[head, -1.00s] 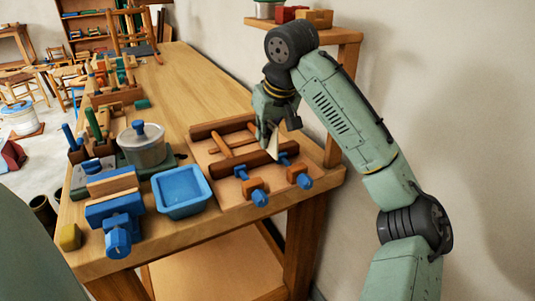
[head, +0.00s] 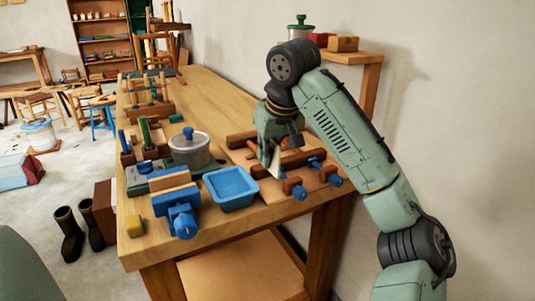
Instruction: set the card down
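The card (head: 276,162) is a small pale, pointed piece below my gripper (head: 271,151). My gripper is pinched on its upper part, and the card hangs tilted with its lower end near the wooden clamp frame (head: 297,159). The frame lies on a board at the right side of the workbench (head: 222,100). I cannot tell whether the card touches the frame or is just above it. My gripper's fingers are small here and partly hidden by its own body.
A blue tray (head: 231,189) sits just left of the frame. A lidded metal pot (head: 189,149) and a blue-and-wood vise (head: 178,198) stand farther left, with a yellow block (head: 135,226) at the corner. The bench's back middle is clear. A wall shelf (head: 352,57) is behind my arm.

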